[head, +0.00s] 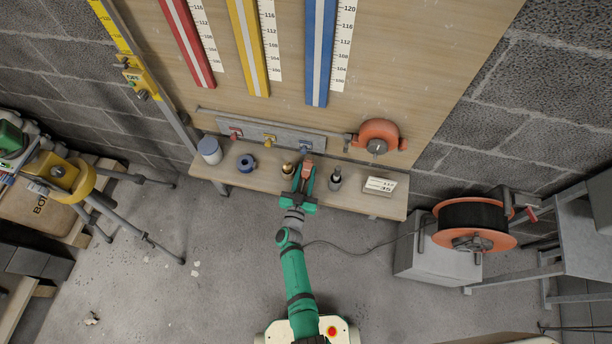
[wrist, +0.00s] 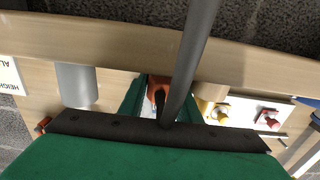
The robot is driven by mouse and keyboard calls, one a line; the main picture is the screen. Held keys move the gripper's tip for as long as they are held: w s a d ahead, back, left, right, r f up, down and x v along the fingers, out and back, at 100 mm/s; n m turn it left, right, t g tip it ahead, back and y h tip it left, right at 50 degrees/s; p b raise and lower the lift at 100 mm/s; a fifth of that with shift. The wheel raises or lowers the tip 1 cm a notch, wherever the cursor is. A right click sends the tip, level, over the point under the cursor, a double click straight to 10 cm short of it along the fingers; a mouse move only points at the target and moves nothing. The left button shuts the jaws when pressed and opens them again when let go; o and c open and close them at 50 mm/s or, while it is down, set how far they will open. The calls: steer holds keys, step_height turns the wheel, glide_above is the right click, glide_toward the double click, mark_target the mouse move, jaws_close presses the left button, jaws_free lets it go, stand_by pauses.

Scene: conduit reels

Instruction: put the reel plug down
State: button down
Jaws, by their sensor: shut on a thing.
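My gripper (head: 304,180) is over the narrow wooden shelf (head: 225,178), with its green fingers pointing toward the wall. It is shut on the orange reel plug (head: 308,166). The plug also shows in the wrist view (wrist: 157,88) between the green fingers (wrist: 160,103). I cannot tell whether the plug touches the shelf. A thin dark cable (head: 345,247) runs from near my wrist to the orange and black cable reel (head: 470,217) at the right. A thick grey length (wrist: 192,60) crosses the wrist view and hides part of the plug.
A brass-coloured item (head: 287,170) stands close left of the gripper and a dark bottle (head: 335,180) close right. A blue roll (head: 246,163), a blue-lidded jar (head: 209,150) and a card (head: 380,185) are also on the shelf. A tripod (head: 98,205) stands left.

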step_height(320, 180, down, 2)
steer(key=shift+a+f, duration=0.1)
steer(key=shift+f, duration=0.1)
steer(key=shift+s+d+f, duration=0.1)
steer(key=shift+d, duration=0.1)
steer(key=c, duration=1.6)
jaws_free()
steer(key=shift+s+a, duration=0.1)
